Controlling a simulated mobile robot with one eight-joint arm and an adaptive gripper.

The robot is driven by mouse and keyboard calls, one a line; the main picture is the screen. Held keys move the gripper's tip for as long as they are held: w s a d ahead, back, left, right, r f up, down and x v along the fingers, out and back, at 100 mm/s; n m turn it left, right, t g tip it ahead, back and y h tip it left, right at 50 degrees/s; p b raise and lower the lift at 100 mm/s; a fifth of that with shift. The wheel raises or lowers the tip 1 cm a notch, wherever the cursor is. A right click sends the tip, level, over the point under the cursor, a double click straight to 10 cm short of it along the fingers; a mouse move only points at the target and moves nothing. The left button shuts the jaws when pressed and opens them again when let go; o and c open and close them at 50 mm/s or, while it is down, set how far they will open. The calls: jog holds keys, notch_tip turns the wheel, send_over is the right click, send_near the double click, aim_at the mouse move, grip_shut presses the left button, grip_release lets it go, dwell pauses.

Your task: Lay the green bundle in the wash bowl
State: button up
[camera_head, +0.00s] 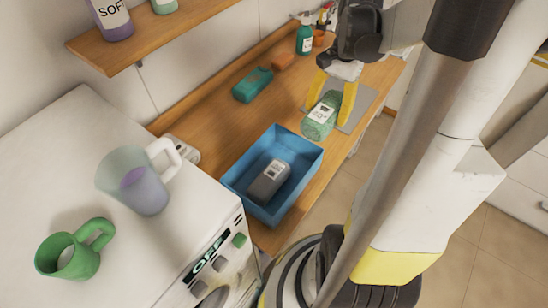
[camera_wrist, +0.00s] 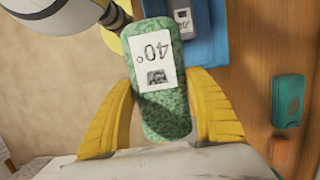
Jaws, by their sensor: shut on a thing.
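The green bundle (camera_head: 321,117) is a rounded, textured roll with a white label reading 40°. It is held between the yellow fingers of my gripper (camera_head: 333,97), above the counter. In the wrist view the bundle (camera_wrist: 162,110) stands between both fingers of my gripper (camera_wrist: 165,115), its far end sticking out past them. The blue open rectangular tub (camera_head: 234,184) is the only bowl-like vessel I see. It stands on the counter, left of and nearer than the bundle. A dark grey labelled bundle (camera_head: 268,183) lies inside it. The tub also shows at the top of the wrist view (camera_wrist: 213,50).
The wooden counter (camera_head: 222,122) holds a teal bottle lying down (camera_head: 252,85), an orange block (camera_head: 283,61) and a green pump bottle (camera_head: 305,36). A white machine (camera_head: 75,140) with mugs stands left of the tub.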

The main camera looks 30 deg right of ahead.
jog(key=w+a+f+b, duration=0.3)
jog(key=w+a+f, duration=0.2)
jog(key=a+f, duration=0.3)
jog(key=shift+x, duration=1.15)
jog(key=shift+a, duration=0.1)
jog(key=shift+f+b, duration=0.55)
jog(key=shift+f, duration=0.1)
jog(key=o, duration=1.4)
jog(key=shift+c, duration=0.2)
